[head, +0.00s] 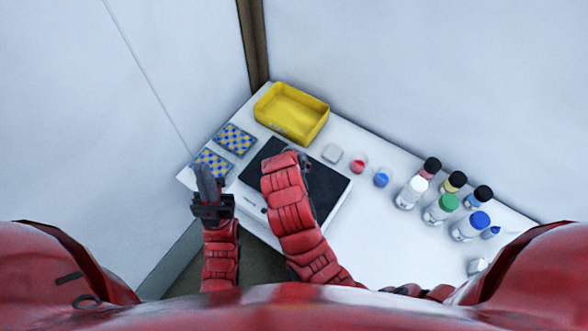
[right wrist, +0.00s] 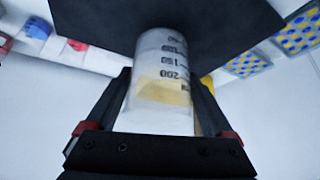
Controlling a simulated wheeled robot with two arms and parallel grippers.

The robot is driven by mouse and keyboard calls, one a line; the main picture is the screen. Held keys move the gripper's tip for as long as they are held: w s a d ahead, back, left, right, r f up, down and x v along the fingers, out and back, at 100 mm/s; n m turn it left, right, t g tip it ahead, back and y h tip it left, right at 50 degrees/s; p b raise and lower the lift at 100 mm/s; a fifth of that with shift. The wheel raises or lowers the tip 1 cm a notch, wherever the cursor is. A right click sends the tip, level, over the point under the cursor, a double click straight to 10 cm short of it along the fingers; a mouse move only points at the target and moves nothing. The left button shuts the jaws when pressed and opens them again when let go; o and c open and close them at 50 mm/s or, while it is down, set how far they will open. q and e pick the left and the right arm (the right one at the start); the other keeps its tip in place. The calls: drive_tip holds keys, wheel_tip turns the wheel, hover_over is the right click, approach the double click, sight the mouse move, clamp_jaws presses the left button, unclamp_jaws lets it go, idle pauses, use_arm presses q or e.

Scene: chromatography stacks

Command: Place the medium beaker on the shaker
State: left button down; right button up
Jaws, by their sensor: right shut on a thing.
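The shaker (head: 325,187) has a flat black top on a white body and stands in the middle of the bench. My right arm reaches over it and hides part of its top and the right gripper in the head view. In the right wrist view my right gripper (right wrist: 163,82) is shut on the medium beaker (right wrist: 160,60), a clear vessel with dark volume marks and a yellow tint inside. Its far end is against or very close to the black top (right wrist: 90,15); I cannot tell if they touch. My left gripper (head: 208,188) is left of the shaker, seemingly empty; its jaw opening is unclear.
A yellow tray (head: 316,128) stands behind the shaker. Two blue-and-yellow racks (head: 236,140) lie at the left. A small whitish item (head: 332,153), a red (head: 358,162) and a blue (head: 381,178) small vessel stand right of it. Several capped bottles (head: 441,209) fill the right side.

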wheel_tip(320, 180, down, 4)
drive_tip(key=shift+s+d+r+b, duration=0.15)
drive_tip(key=shift+r+b, duration=0.1)
drive_tip(key=shift+b, duration=0.35)
drive_tip(key=shift+r, duration=0.1)
drive_tip(key=shift+f, duration=0.2)
drive_tip(key=o, duration=1.5)
drive_tip(key=shift+r, duration=0.1)
